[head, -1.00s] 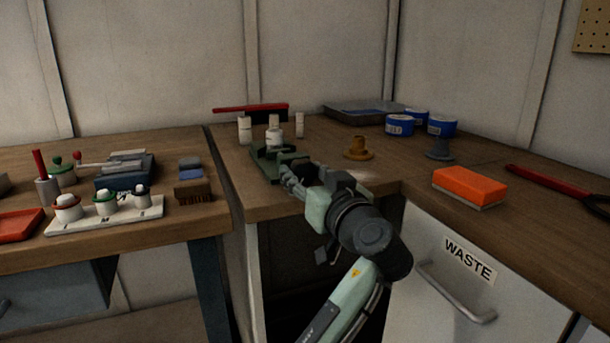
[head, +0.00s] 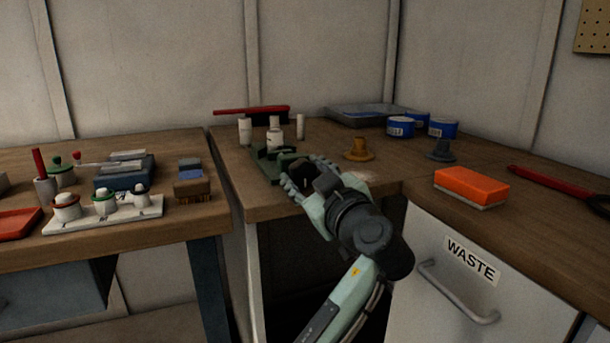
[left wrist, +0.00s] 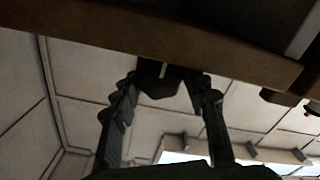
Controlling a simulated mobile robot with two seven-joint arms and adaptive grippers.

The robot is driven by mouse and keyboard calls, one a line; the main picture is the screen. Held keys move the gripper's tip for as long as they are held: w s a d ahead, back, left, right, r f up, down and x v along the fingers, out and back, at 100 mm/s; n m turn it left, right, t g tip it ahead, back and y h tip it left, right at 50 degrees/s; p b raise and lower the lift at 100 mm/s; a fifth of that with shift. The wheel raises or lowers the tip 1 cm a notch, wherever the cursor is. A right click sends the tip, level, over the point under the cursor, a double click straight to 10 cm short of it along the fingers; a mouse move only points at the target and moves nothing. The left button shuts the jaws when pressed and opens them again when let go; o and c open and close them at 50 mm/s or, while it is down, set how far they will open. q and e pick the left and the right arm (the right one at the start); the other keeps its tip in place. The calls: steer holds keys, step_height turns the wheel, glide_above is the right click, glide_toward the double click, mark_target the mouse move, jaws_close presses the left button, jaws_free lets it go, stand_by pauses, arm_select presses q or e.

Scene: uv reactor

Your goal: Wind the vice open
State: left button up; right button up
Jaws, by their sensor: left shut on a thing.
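The green vice (head: 266,166) stands on the wooden bench near its front left edge. My left gripper (head: 303,178) is at the front end of the vice, over the bench edge, and partly hides it. In the left wrist view, the fingers (left wrist: 165,88) are shut on a dark piece, the vice handle (left wrist: 163,76), under the brown bench edge. The handle's full shape is hidden. A white bottle (head: 274,132) stands at the vice; I cannot tell whether it is between the jaws. My right gripper is not in view.
White bottles (head: 245,131) and a red-handled brush (head: 262,112) are behind the vice. A yellow-brown flanged part (head: 359,149) and an orange sponge (head: 470,187) lie to the right. The left table (head: 130,235) holds a rack of jars. A gap separates the two tables.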

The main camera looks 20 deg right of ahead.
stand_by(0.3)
arm_select(q)
steer(key=o, duration=1.2)
steer(key=shift+c, duration=0.2)
steer(key=shift+s, duration=0.1)
steer(key=s, duration=1.2)
steer(key=shift+d, duration=0.2)
steer(key=shift+w, duration=0.1)
